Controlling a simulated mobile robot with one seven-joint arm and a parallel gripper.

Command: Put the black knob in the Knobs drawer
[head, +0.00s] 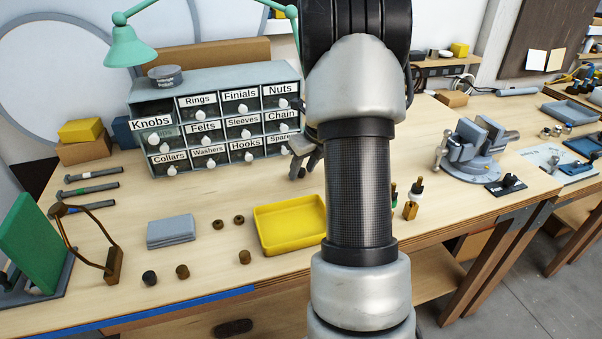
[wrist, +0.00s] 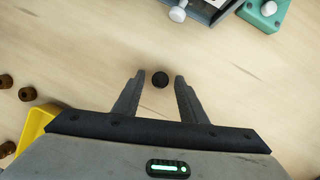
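The black knob (wrist: 160,79) shows in the wrist view as a small dark ball between the tips of my gripper (wrist: 160,76). The fingers are open, with a gap on each side of it; its exact height relative to the tips is unclear.
A yellow tray (head: 290,224) lies front-left of my gripper. Several brown knobs (head: 182,271) and a grey cloth (head: 171,232) lie farther left. A white drawer pull (wrist: 178,14) and a green block (wrist: 263,11) stand ahead in the wrist view. A vise (head: 475,150) is right.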

